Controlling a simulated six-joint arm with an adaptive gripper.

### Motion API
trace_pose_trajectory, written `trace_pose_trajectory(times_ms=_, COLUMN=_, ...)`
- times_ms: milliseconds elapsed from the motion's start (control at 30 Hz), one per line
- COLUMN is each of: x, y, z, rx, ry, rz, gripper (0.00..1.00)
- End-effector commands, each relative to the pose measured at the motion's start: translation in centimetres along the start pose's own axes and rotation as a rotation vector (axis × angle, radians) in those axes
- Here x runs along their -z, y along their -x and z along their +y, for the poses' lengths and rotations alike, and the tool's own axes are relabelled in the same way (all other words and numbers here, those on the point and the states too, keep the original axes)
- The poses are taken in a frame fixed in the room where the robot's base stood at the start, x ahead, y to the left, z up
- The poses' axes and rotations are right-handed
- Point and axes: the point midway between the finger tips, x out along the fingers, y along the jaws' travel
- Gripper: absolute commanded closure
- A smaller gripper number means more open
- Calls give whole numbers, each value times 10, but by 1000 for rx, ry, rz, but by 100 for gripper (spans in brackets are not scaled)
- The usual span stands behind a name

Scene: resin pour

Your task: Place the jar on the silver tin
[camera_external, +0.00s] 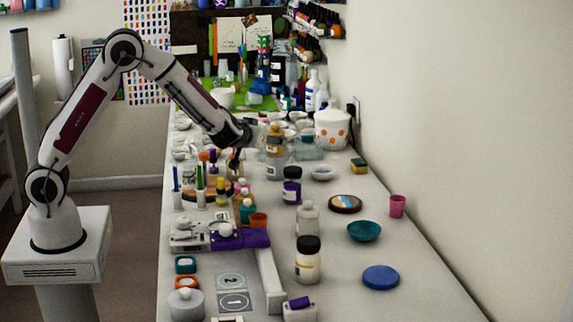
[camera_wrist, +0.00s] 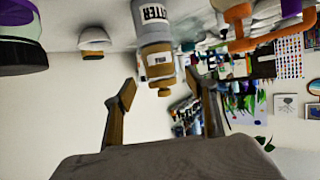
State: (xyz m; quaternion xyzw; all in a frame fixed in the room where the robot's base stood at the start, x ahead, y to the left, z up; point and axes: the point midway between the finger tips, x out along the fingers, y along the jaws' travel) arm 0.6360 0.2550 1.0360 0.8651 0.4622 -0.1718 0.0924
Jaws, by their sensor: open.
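My gripper (camera_external: 237,160) is open and empty over the left side of the table. In the wrist view its two fingers (camera_wrist: 165,95) stand apart, with a gold-and-grey bottle (camera_wrist: 155,45) beyond them, apart from both. That bottle (camera_external: 274,155) stands just right of my gripper in the external view. A jar with a black lid and cream contents (camera_external: 308,263) stands upright near the front. A purple jar with a black lid (camera_external: 292,188) stands farther back. A grey round container (camera_external: 186,304) at front left may be the silver tin; I cannot tell.
A clear bottle (camera_external: 307,218) stands between the two black-lidded jars. A teal bowl (camera_external: 364,231), a blue disc (camera_external: 381,277), a brown round dish (camera_external: 345,203) and a pink cup (camera_external: 397,206) lie to the right. Paint bottles crowd the left. The front right is mostly clear.

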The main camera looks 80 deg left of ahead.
Motion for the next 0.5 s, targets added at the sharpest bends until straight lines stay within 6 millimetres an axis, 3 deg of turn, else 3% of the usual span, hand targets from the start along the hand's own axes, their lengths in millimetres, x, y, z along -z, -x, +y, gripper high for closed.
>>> trace_pose_trajectory(times_ms=233, x=0, y=36, z=1, rx=-3, ry=0, rz=1, gripper=44)
trace_pose_trajectory(times_ms=500, x=0, y=54, z=0, rx=0, ry=0, rz=1, gripper=44)
